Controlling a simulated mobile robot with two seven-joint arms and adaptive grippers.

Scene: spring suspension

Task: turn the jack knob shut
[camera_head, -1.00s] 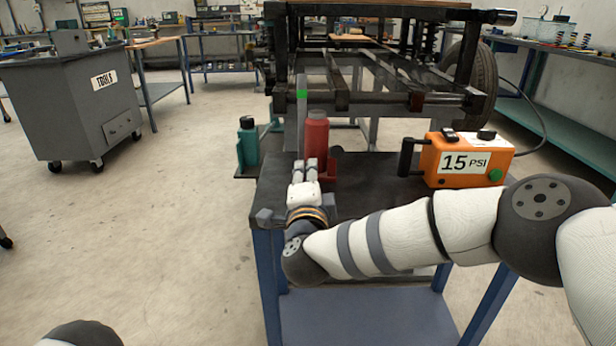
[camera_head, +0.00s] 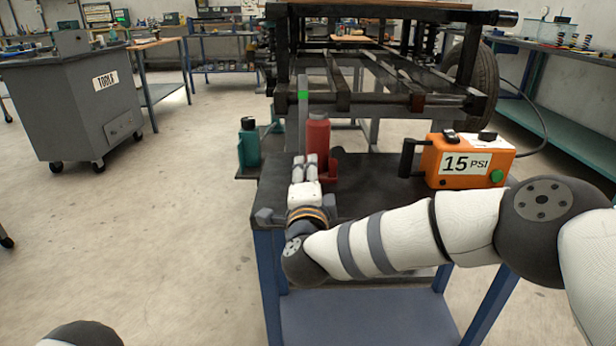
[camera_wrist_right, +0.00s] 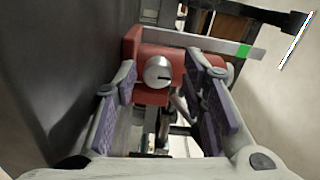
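The red jack (camera_head: 317,135) stands at the far left part of the dark-topped cart (camera_head: 370,200). In the right wrist view the round silver knob (camera_wrist_right: 158,74), with a dark slot, faces me on the red jack body (camera_wrist_right: 148,97). My right gripper (camera_head: 312,160) is at the near side of the jack. In the right wrist view my right gripper (camera_wrist_right: 170,80) is open, its purple-padded fingers spread to either side of the knob with gaps visible. The knob is hidden in the head view. My left gripper is out of view.
An orange pressure box (camera_head: 465,160) reading 15 PSI sits on the cart's right side. A teal bottle (camera_head: 248,143) stands left of the jack. A dark metal frame (camera_head: 375,104) rises behind. A grey tool cabinet (camera_head: 75,110) stands left; floor between is clear.

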